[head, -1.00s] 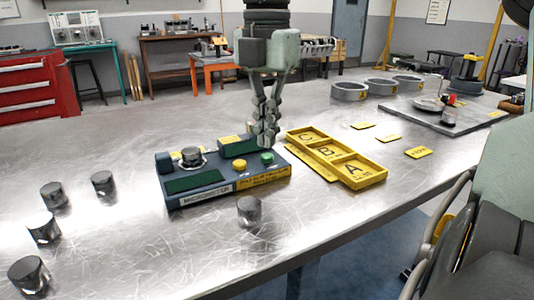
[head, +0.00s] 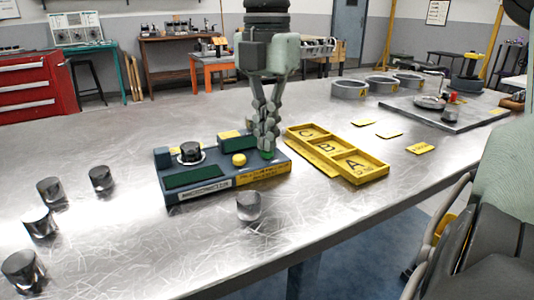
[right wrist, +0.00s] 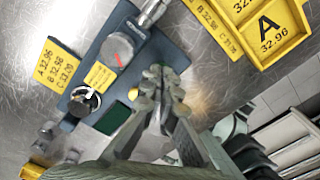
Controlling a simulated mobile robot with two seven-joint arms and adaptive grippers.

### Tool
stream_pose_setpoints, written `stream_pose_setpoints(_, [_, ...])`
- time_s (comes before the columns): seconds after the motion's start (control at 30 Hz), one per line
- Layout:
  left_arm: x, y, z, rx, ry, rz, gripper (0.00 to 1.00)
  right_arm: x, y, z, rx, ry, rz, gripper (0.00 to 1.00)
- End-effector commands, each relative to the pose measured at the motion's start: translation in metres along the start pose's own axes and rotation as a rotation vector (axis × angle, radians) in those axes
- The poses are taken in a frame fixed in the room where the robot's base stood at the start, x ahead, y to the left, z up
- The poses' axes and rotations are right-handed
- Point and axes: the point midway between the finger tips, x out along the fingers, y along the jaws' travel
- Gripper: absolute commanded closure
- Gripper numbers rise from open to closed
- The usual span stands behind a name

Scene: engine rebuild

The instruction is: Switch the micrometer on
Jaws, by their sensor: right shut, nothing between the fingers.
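The micrometer (head: 225,182) is a blue-grey block with a white label on its front, standing on the metal table. It carries a green pad, a dark round knob (head: 190,152) and a yellow button (head: 239,159). A green button (head: 268,155) sits at its right end, mostly hidden by my fingertips. My right gripper (head: 267,150) is shut and empty, pointing down with its tips at the green button; I cannot tell whether it is pressed. In the right wrist view the fingertips (right wrist: 163,73) are over the block (right wrist: 100,65). My left gripper is not in view.
A yellow tray (head: 375,177) marked A, B, C lies right of the micrometer. Several metal cylinders (head: 102,180) stand to the left, and one (head: 248,206) in front. Grey rings (head: 350,90) and a plate (head: 437,111) are farther back. Table at back left is clear.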

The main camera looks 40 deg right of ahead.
Motion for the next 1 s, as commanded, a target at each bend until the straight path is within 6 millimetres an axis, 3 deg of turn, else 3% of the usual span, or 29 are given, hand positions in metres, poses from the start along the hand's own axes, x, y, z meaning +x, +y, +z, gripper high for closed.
stream_pose_setpoints(0.2, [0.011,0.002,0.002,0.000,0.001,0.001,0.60,0.013,0.000,0.000,0.000,0.000,0.000,1.00])
stream_pose_setpoints(0.47, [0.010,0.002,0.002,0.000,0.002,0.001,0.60,0.014,0.000,0.000,0.000,0.002,-0.002,1.00])
stream_pose_setpoints(1.0, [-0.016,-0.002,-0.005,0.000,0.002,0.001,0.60,-0.026,0.000,0.000,0.000,-0.001,0.000,1.00])
